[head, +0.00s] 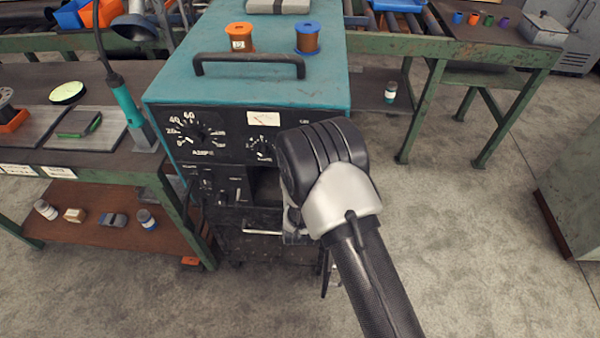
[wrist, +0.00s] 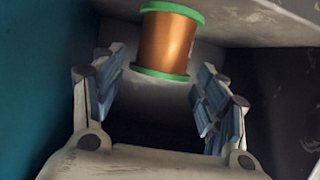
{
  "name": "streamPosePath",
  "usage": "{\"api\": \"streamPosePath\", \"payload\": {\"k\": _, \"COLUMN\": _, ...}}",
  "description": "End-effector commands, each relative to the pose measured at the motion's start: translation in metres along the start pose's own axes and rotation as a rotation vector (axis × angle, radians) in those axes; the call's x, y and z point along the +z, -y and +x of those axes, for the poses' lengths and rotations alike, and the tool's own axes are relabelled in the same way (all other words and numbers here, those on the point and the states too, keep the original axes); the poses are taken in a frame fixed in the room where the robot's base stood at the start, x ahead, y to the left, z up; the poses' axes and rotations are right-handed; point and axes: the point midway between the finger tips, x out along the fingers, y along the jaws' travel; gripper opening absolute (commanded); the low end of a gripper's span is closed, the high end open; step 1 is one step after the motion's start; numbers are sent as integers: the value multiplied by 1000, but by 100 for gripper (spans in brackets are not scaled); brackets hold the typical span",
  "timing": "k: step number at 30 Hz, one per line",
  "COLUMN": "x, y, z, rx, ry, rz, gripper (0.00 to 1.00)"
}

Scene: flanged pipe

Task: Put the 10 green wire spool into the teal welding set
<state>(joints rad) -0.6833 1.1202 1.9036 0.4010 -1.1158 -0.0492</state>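The teal welding set (head: 240,85) stands in the middle of the head view, with a dark open compartment (head: 263,187) in its front. The green wire spool, copper wire between two green flanges, shows only in the wrist view (wrist: 168,42). It stands on a pale surface inside a recess, just beyond my fingertips. My gripper (wrist: 157,82) is open and empty, with one finger to each side below the spool and a clear gap to it. In the head view my arm hides most of the gripper at the welding set's front.
An orange spool (head: 239,37) and a blue-flanged spool (head: 307,38) stand on top of the welding set, behind its black handle (head: 250,62). A workbench (head: 110,165) is close on the left. Open floor lies to the right.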

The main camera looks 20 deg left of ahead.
Motion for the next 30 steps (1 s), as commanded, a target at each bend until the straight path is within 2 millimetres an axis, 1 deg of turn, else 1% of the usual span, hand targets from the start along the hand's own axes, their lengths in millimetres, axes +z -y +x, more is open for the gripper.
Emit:
{"api": "streamPosePath", "payload": {"k": 1, "x": 0, "y": 0, "z": 0, "rx": 0, "ry": 1, "rz": 0, "gripper": 73}}
{"api": "streamPosePath", "payload": {"k": 3, "x": 1, "y": 0, "z": 0, "rx": 0, "ry": 2, "rz": 0, "gripper": 78}}
{"api": "streamPosePath", "payload": {"k": 10, "x": 1, "y": 0, "z": 0, "rx": 0, "ry": 3, "rz": -1, "gripper": 78}}
{"api": "streamPosePath", "payload": {"k": 12, "x": 4, "y": -1, "z": -1, "rx": 1, "ry": 9, "rz": -2, "gripper": 78}}
{"api": "streamPosePath", "payload": {"k": 16, "x": 3, "y": 0, "z": -7, "rx": 0, "ry": 7, "rz": -2, "gripper": 78}}
{"api": "streamPosePath", "payload": {"k": 20, "x": 2, "y": 1, "z": -28, "rx": -2, "ry": 7, "rz": -2, "gripper": 78}}
{"api": "streamPosePath", "payload": {"k": 27, "x": 1, "y": 1, "z": -80, "rx": -2, "ry": 5, "rz": -3, "gripper": 78}}
{"api": "streamPosePath", "payload": {"k": 30, "x": 1, "y": 1, "z": -98, "rx": -2, "ry": 4, "rz": -2, "gripper": 78}}
